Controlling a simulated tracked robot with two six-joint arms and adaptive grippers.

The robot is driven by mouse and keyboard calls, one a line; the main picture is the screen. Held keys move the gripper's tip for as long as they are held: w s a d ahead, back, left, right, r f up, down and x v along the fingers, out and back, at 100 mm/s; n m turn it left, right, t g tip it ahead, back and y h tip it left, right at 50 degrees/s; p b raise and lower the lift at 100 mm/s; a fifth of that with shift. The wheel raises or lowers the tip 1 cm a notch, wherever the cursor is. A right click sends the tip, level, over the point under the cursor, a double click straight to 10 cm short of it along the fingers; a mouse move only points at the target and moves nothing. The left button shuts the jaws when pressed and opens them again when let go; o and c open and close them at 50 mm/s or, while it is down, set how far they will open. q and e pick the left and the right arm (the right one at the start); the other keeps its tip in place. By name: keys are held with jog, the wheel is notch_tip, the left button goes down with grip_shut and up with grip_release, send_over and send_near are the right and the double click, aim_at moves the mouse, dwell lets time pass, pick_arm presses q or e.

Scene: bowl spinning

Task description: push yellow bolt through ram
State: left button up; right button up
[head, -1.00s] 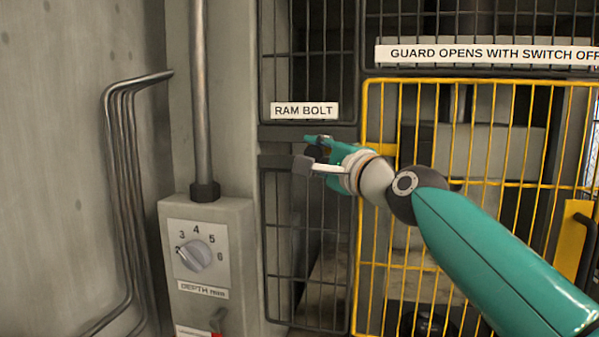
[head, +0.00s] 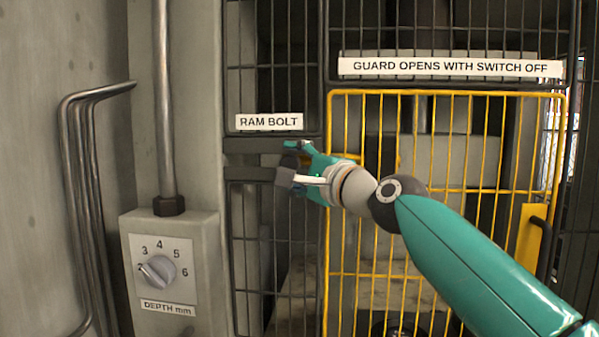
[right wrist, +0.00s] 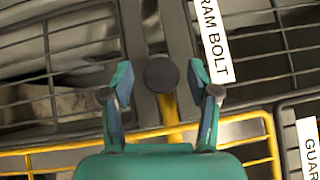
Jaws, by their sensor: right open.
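The yellow bolt (right wrist: 169,108) shows in the right wrist view as a yellow shaft with a dark round knob (right wrist: 161,75) at its end. My right gripper (right wrist: 160,82) is open, with one finger on each side of the knob and a visible gap on both sides. In the head view my right gripper (head: 293,165) is just below the RAM BOLT label (head: 269,121), in front of the dark cross bars. There it hides the bolt. I cannot make out the ram itself behind the bars. My left gripper is not in view.
A yellow mesh guard (head: 450,93) is right of the label, under a sign (head: 450,67) reading that the guard opens with switch off. A depth dial box (head: 160,270) and vertical pipe (head: 165,100) stand left. Bent pipes (head: 85,200) run along the concrete wall.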

jog(key=v, duration=1.1)
jog(key=shift+s+d+f, duration=0.2)
jog(key=shift+s+f, duration=0.05)
jog(key=shift+s, duration=0.05)
jog(key=shift+w, duration=0.1)
jog(key=x, duration=1.1)
jog(key=shift+w+a+r, duration=0.15)
jog(key=shift+a+r, duration=0.1)
jog(key=shift+r, duration=0.05)
jog(key=shift+f, duration=0.1)
